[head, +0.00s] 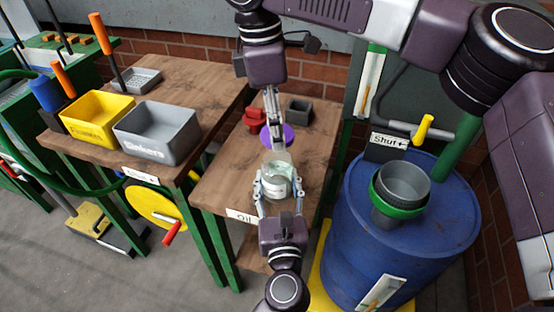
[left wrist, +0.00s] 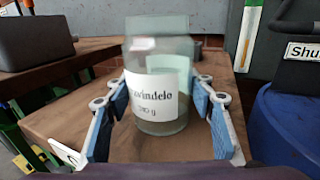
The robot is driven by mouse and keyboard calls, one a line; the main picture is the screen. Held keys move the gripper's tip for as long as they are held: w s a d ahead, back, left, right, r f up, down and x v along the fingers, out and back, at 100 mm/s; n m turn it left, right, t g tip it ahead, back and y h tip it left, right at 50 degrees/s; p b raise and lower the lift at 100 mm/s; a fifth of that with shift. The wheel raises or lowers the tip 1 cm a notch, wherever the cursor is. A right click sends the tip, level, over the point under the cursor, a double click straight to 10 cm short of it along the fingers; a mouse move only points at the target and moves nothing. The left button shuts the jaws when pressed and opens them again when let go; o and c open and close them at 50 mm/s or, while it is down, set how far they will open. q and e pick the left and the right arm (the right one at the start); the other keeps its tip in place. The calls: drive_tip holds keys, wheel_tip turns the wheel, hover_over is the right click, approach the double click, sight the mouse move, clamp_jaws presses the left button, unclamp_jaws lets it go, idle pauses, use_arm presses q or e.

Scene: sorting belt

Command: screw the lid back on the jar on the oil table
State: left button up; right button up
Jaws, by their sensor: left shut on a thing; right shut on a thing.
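The glass jar (head: 277,164) stands on the wooden oil table (head: 225,183), which has an "oil" sign on its front edge. My left gripper (head: 277,192) is shut on the jar from the near side. In the left wrist view the jar (left wrist: 158,100) is upright, with a white label, between the blue-padded fingers (left wrist: 163,100). My right gripper (head: 270,122) points down just beyond the jar in the head view, shut on the purple lid (head: 287,138). The lid looks apart from the jar; its height is hard to tell. No lid shows on the jar.
A red object (head: 254,119) and a small dark grey box (head: 299,110) are at the table's back. Yellow (head: 97,120) and grey (head: 157,136) bins are on the left table.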

drive_tip(key=shift+f, duration=1.85)
drive_tip(key=shift+f, duration=0.9)
drive_tip(key=shift+f, duration=0.55)
